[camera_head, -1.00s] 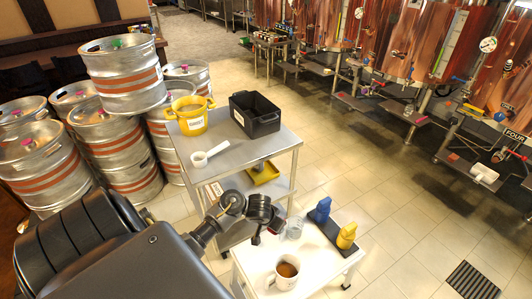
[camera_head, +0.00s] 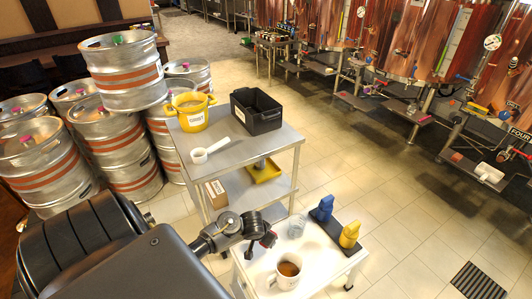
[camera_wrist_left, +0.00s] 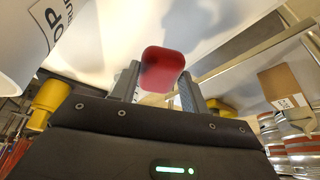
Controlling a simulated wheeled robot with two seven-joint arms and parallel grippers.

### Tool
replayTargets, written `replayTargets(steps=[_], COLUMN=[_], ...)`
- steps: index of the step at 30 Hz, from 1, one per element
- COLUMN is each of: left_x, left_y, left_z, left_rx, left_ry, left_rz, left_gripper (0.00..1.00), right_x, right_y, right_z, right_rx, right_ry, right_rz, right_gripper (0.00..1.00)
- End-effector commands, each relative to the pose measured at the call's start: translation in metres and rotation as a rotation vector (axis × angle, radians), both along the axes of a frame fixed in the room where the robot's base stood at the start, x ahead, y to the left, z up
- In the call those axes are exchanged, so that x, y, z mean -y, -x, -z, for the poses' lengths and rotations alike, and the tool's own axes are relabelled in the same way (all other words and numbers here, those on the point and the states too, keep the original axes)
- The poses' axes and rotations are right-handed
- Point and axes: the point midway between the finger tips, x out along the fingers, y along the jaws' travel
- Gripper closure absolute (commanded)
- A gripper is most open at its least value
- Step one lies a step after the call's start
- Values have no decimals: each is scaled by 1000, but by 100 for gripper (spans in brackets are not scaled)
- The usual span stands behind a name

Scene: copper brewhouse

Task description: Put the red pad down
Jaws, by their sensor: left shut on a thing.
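My left gripper (camera_head: 264,236) is shut on the red pad (camera_head: 269,239), low over the far left part of a small white table (camera_head: 316,272). In the left wrist view the pad (camera_wrist_left: 162,69) is a rounded red block between the two grey fingers (camera_wrist_left: 160,85), with a pale surface beyond it. I cannot tell whether the pad touches the table. My right gripper is in neither view.
On the white table stand a mug of brown drink (camera_head: 286,273), a clear glass (camera_head: 296,226), and a blue (camera_head: 322,209) and a yellow (camera_head: 349,233) item on a dark mat. Behind is a steel cart (camera_head: 235,160) with a yellow pot (camera_head: 190,111) and a black bin (camera_head: 256,113).

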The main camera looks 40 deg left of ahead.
Motion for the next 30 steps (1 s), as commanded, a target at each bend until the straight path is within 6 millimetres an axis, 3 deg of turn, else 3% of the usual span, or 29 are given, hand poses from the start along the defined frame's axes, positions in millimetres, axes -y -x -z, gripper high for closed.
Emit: replayTargets(steps=[4,8,13,26,27,30], left_x=[0,0,0,0,0,0], left_y=[0,0,0,0,0,0], left_z=[5,27,43,50,50,49], left_rx=[-1,-2,-1,0,0,0], left_ry=[0,-2,-1,0,0,0], left_rz=[1,0,0,1,1,1], left_gripper=[73,73,73,73,53,40], right_x=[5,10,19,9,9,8], right_y=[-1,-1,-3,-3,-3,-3], right_z=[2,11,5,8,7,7], right_rx=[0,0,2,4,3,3], right_ry=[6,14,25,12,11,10], right_rz=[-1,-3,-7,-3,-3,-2], right_gripper=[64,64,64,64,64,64])
